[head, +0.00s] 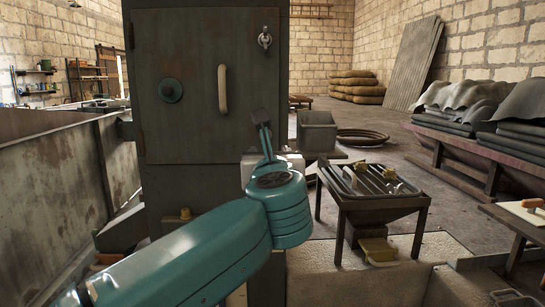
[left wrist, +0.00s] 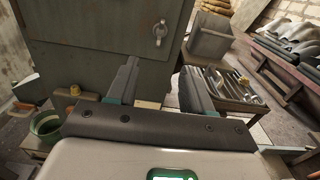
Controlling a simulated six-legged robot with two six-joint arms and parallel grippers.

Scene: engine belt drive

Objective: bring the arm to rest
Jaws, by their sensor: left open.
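My left arm, a teal arm (head: 200,255), comes in from the lower left of the head view and reaches up to the middle. Its gripper (head: 263,130) is partly hidden behind the teal wrist and stands in front of the grey cabinet. In the left wrist view the two dark fingers of the left gripper (left wrist: 160,78) are spread apart with nothing between them. The gripper is open and empty, apart from the cabinet face. My right gripper is in neither view.
A tall grey cabinet (head: 195,120) with a pale handle stands ahead. A low stand with a ribbed top (head: 372,201) holds small parts to the right. A grey bin (head: 317,133) stands behind it. A rusty metal wall (head: 60,170) runs along the left.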

